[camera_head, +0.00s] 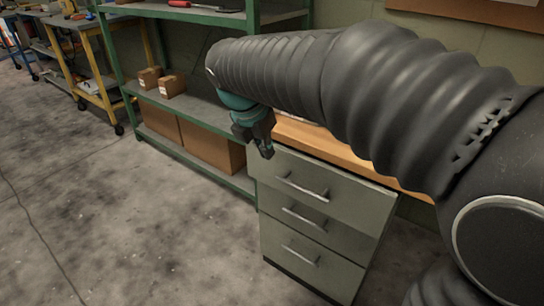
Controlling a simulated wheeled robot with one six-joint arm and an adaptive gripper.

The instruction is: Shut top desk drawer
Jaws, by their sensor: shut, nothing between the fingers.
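A grey-green drawer unit stands under a wooden desk top (312,138). Its top drawer (345,196) has a bar handle (302,187). This drawer's front looks slightly forward of the drawers below, but I cannot tell by how much. My gripper (266,151) is dark with a teal part, points down, and is shut and empty. It shows at the upper left corner of the top drawer's front, left of the handle. I cannot tell whether it touches the drawer. My arm hides much of the desk top.
Two more drawers, a middle one (335,236) and a bottom one (330,273), sit below. A green shelf rack (119,62) with cardboard boxes (172,86) stands left of the desk. The concrete floor (120,220) in front is open, with a thin dark line across it.

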